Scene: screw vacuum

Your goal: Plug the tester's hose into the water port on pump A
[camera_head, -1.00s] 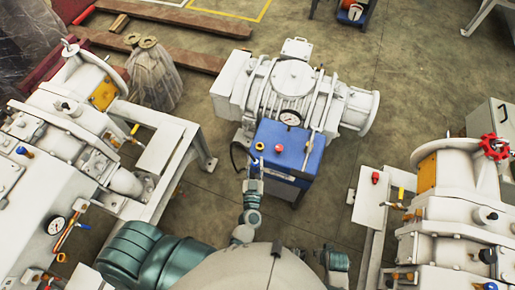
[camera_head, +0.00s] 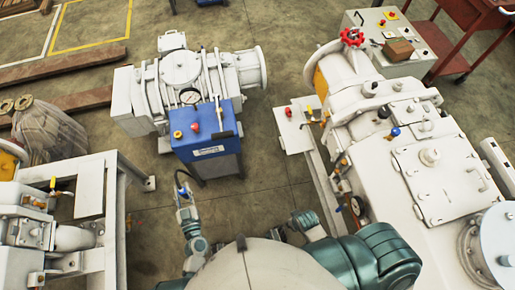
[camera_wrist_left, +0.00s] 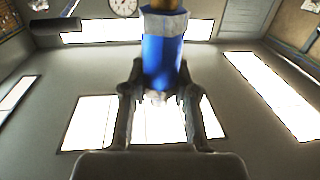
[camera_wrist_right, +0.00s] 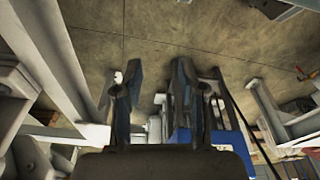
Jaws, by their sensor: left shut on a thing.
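The tester is a blue box (camera_head: 207,152) with a dial gauge on its back and red and yellow knobs on top. Its dark hose (camera_head: 178,176) curves down to my left gripper (camera_head: 183,190). In the left wrist view my left gripper (camera_wrist_left: 162,98) is shut on the hose's blue end (camera_wrist_left: 163,55), which has a brass-coloured tip. My right gripper (camera_wrist_right: 152,88) is open and empty in the right wrist view, with the floor beyond its fingers. White pumps stand at the right (camera_head: 400,130) and lower left (camera_head: 70,237). I cannot tell which is pump A or which fitting is its water port.
A white machine (camera_head: 180,80) stands behind the tester. A wrapped bundle (camera_head: 48,130) and wooden beams (camera_head: 85,98) lie at the left. A control box (camera_head: 385,40) and red cart (camera_head: 455,40) stand at the back right. Bare floor (camera_head: 265,165) lies between tester and right pump.

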